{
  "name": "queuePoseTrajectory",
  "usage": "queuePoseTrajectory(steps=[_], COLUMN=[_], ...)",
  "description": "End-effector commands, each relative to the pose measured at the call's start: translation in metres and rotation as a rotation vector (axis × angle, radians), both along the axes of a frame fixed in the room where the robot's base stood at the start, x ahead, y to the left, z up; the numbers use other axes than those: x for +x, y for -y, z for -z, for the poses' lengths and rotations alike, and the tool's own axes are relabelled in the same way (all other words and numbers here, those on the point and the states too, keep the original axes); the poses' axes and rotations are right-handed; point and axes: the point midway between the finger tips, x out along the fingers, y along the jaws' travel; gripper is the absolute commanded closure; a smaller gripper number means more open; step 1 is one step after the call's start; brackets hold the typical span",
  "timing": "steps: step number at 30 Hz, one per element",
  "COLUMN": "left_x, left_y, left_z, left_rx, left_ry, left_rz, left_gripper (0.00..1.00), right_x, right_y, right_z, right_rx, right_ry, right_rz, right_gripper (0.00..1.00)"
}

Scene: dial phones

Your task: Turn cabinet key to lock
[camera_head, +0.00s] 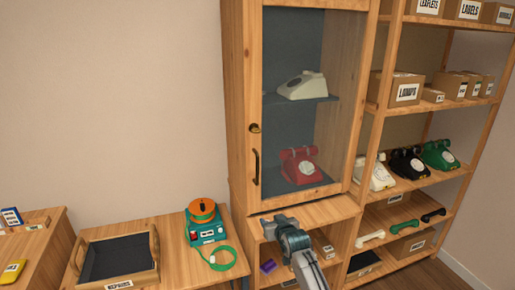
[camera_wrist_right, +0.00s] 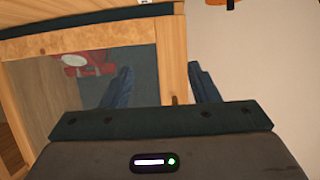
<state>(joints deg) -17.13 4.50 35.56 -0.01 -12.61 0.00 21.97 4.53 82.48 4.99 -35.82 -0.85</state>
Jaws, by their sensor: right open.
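The wooden cabinet (camera_head: 240,95) stands at the centre with its glass door closed. A small brass key or lock (camera_head: 255,128) sits on the door's left stile, above a dark curved handle (camera_head: 256,167). My right gripper (camera_head: 273,224) is in front of the cabinet, below the handle and apart from the lock. In the right wrist view, my right gripper (camera_wrist_right: 163,80) is open and empty, its fingers on either side of the door's wooden stile (camera_wrist_right: 171,58). A small dark part shows low on that stile, partly hidden; I cannot tell which. My left gripper is out of view.
A red phone (camera_head: 300,166) and a cream phone (camera_head: 303,86) are behind the glass. A shelf rack with phones and boxes (camera_head: 408,92) stands to the right. A tray (camera_head: 118,262) and a teal device (camera_head: 205,228) are on the low table at left.

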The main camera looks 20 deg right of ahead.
Motion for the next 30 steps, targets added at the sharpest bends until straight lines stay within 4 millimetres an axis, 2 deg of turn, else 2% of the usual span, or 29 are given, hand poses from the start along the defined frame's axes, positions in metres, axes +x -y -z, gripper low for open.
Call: queuePoseTrajectory(steps=[1,3,6,9,12,17,30], left_x=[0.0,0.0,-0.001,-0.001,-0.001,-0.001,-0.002], left_y=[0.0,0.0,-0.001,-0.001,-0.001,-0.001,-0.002], left_z=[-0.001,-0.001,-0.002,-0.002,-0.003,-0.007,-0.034], left_rx=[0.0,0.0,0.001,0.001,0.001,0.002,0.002], left_ry=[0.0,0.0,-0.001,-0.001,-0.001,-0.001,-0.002], left_rz=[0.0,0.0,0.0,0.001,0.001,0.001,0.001], left_gripper=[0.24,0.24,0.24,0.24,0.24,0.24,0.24], right_x=[0.014,0.022,0.023,0.019,0.016,0.025,0.096], right_y=[-0.003,-0.007,-0.011,-0.014,-0.015,-0.016,-0.018], right_z=[-0.062,-0.13,-0.208,-0.257,-0.281,-0.288,-0.288], right_rx=[0.002,0.005,0.008,0.01,0.009,0.01,0.009], right_ry=[0.083,0.169,0.271,0.336,0.367,0.374,0.371], right_rz=[-0.007,-0.014,-0.026,-0.033,-0.038,-0.037,-0.038], right_gripper=[0.45,0.45,0.45,0.45,0.45,0.45,0.45])
